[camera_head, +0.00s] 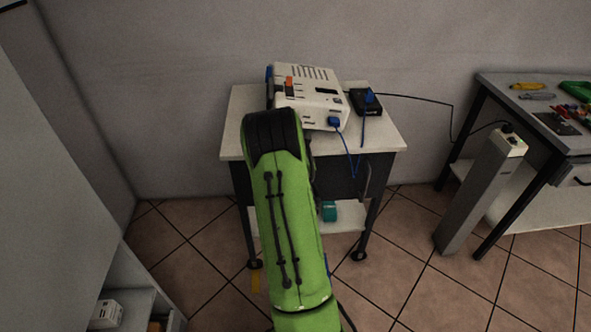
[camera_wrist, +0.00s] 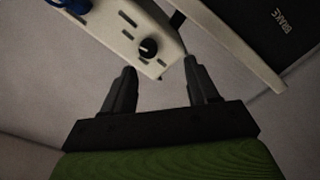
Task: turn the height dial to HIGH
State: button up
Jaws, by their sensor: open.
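The black round dial (camera_wrist: 148,47) sits on the side face of a white device (camera_wrist: 120,25) in the wrist view, with marks around it too small to read. My gripper (camera_wrist: 160,66) is open and empty. Its two dark fingers point toward the device, and the dial shows beyond the gap between the fingertips, slightly left of its middle. I see no contact with the dial. In the head view the white device (camera_head: 309,92) stands on a small cart. My green arm reaches up to it and hides my gripper; the dial cannot be made out there.
A workbench (camera_head: 490,92) with tools stands at right. Tiled floor lies between.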

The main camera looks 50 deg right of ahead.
jog(key=v, duration=0.6)
jog(key=shift+s+a+r, duration=0.25)
jog(key=shift+s+r, duration=0.05)
jog(key=shift+s, duration=0.05)
